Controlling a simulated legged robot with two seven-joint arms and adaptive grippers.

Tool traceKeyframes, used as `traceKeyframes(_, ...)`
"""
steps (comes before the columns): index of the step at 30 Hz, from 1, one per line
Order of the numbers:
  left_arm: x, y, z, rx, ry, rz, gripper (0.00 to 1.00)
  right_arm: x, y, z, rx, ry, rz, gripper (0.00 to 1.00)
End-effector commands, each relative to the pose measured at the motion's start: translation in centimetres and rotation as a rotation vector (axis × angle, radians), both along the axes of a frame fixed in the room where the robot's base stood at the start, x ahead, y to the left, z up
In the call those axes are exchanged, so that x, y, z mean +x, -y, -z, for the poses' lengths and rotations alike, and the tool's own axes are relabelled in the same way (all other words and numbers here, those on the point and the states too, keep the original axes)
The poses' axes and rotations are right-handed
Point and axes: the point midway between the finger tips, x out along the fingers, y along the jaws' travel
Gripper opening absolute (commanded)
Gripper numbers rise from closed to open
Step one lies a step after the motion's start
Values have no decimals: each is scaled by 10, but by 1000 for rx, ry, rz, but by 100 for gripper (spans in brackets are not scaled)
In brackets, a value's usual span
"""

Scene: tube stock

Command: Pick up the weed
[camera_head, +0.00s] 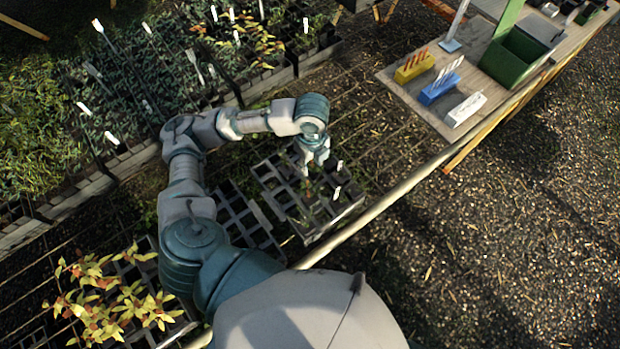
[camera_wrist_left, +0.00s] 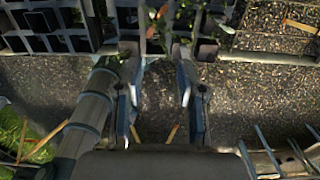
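A small reddish-green plant (camera_head: 308,187) stands in a black cell tray (camera_head: 290,214) below my left gripper; it may be the weed, but I cannot tell for sure. My left gripper (camera_head: 314,160) points down over the tray's upper part. In the left wrist view its two fingers (camera_wrist_left: 156,62) are apart with nothing between them. Green and orange foliage (camera_wrist_left: 160,14) shows just beyond the fingertips at the top of that view. My right gripper is not in view.
Two white labels (camera_head: 337,192) stand at the tray's right side. A pale rail (camera_head: 385,200) runs diagonally beside it. Dense plant trays (camera_head: 130,80) lie at upper left, yellow-leaved plants (camera_head: 110,300) at lower left. A wooden table (camera_head: 405,95) holds coloured blocks and a green bin (camera_head: 513,58).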

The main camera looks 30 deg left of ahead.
Motion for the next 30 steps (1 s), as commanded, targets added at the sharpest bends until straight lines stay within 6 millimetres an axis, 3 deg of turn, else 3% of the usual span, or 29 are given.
traceKeyframes(12, 2, -6, 97, -2, -10, -2, 39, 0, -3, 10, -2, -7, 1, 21)
traceKeyframes(20, 1, -5, 120, -3, -7, -3, 39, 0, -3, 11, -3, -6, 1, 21)
traceKeyframes(30, 4, -8, 166, -4, -7, -2, 39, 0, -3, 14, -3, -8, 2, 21)
